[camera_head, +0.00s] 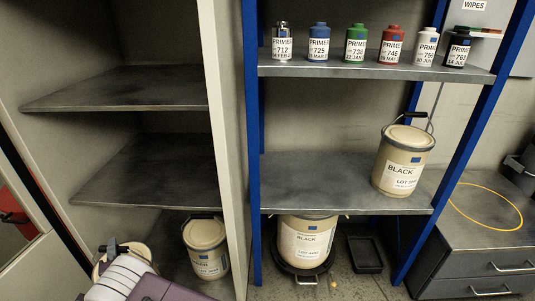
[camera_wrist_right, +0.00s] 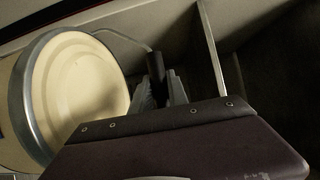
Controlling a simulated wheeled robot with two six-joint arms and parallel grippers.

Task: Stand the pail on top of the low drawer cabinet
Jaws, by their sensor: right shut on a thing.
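My right gripper (camera_head: 116,256) is at the lower left of the head view, shut on the black handle grip of a cream pail (camera_head: 139,254). The gripper and my arm hide most of this pail. In the right wrist view, its round lid (camera_wrist_right: 85,85) is left of the fingers (camera_wrist_right: 162,88), and the wire handle runs to the black grip between them. The low drawer cabinet (camera_head: 475,236) is at the right of the head view, with a yellow ring (camera_head: 487,207) lying on its grey top. My left gripper is not in view.
Another cream pail (camera_head: 206,246) stands at the left cabinet's bottom. A BLACK pail (camera_head: 403,160) stands on the blue rack's middle shelf, another (camera_head: 305,241) below it. Several primer bottles (camera_head: 355,43) line the upper shelf. A black tray (camera_head: 365,254) lies on the floor. Blue posts (camera_head: 460,140) border the rack.

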